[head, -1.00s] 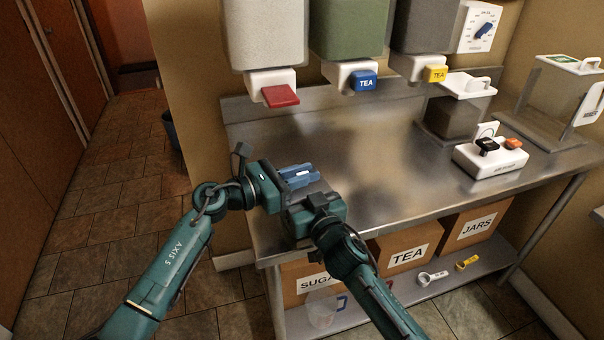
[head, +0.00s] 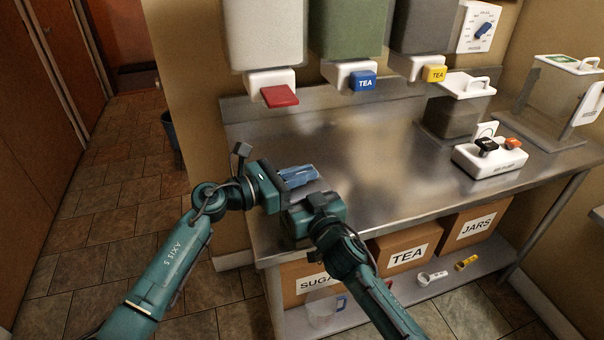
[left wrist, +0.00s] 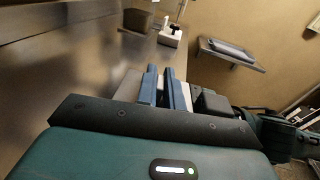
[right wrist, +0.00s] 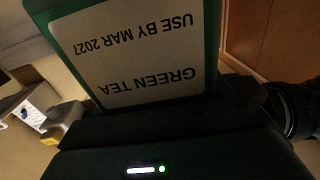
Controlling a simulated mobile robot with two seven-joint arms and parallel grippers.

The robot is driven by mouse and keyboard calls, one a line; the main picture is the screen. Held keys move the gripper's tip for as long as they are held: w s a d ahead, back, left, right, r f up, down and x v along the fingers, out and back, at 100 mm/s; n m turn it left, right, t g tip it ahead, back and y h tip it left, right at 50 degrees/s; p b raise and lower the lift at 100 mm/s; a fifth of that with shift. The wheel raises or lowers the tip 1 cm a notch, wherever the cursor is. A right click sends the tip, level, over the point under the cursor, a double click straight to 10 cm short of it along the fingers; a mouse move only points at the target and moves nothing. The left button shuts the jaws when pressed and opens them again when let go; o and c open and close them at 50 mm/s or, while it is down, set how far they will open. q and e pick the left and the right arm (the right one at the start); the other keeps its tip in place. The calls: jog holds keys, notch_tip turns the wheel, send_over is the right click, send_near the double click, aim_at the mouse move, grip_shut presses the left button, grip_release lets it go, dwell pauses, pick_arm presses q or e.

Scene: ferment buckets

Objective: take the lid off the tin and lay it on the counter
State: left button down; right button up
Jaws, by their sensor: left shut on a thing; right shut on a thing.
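The green tin (right wrist: 208,30) fills the top of the right wrist view. Its pale label reads GREEN TEA, USE BY MAR 2027, upside down in that picture. My right gripper (head: 314,205) is shut on the tin over the counter's front left part. My left gripper (head: 304,174), with blue fingers, is just above and beside the right one. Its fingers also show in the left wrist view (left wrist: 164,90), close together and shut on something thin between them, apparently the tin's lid. The lid cannot be made out clearly, and the grippers hide most of the tin in the head view.
The steel counter (head: 375,180) is clear to the right of my grippers. Dispensers with red (head: 280,96), blue (head: 363,81) and yellow (head: 435,74) taps hang above its back. A white switch box (head: 490,160) stands at the right. Labelled boxes (head: 405,254) are on the shelf below.

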pick_arm(q)
jog(key=shift+r, duration=1.1)
pick_arm(e)
jog(key=shift+f, duration=0.15)
pick_arm(q)
jog(key=shift+r, duration=0.1)
jog(key=shift+r, duration=1.9)
pick_arm(e)
jog(key=o, duration=1.4)
